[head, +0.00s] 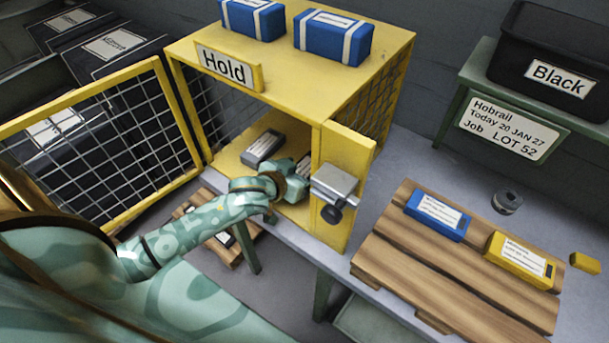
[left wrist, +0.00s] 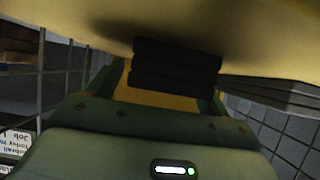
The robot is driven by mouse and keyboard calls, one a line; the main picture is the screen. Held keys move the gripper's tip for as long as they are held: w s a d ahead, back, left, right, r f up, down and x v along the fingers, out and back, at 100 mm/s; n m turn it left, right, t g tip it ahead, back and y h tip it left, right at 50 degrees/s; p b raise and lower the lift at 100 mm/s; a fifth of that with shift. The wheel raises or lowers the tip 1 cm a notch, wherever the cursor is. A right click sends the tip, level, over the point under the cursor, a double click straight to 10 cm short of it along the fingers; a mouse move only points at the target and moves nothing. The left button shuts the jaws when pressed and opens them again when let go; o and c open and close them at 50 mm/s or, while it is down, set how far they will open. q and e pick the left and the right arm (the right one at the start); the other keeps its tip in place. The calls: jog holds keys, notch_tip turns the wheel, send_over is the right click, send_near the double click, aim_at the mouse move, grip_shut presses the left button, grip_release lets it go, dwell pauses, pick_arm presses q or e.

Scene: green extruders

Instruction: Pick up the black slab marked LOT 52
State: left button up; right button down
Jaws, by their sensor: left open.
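My left gripper (head: 290,186) reaches through the open front of the yellow Hold cabinet (head: 335,100); its jaws are open. The yellow front post and grey latch partly hide its front end. A dark slab with a white label (head: 263,147) lies on the cabinet floor behind and left of it, apart from it. Another small labelled face (head: 304,163) shows right beside the gripper, mostly hidden. I cannot read LOT 52 on either. In the left wrist view, ridged black blocks (left wrist: 175,65) show ahead of the gripper body; I cannot tell whether they are fingers or slabs. My right gripper is out of view.
The mesh door (head: 95,140) stands open at left. Two blue cases (head: 333,38) sit on the cabinet. At right, a wooden pallet (head: 400,262) holds a blue block (head: 437,215) and a yellow block (head: 520,262). A LOT 52 sign (head: 512,128) hangs below the Black bin (head: 550,65).

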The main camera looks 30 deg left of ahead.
pick_arm(q)
jog(key=shift+w+f, duration=0.35)
jog(key=shift+w, duration=0.2)
jog(key=shift+r, duration=0.1)
jog(key=shift+s, duration=0.1)
jog(key=shift+c, duration=0.2)
jog(key=c, duration=1.1)
jog(key=shift+c, duration=0.5)
jog(key=shift+r, duration=0.15)
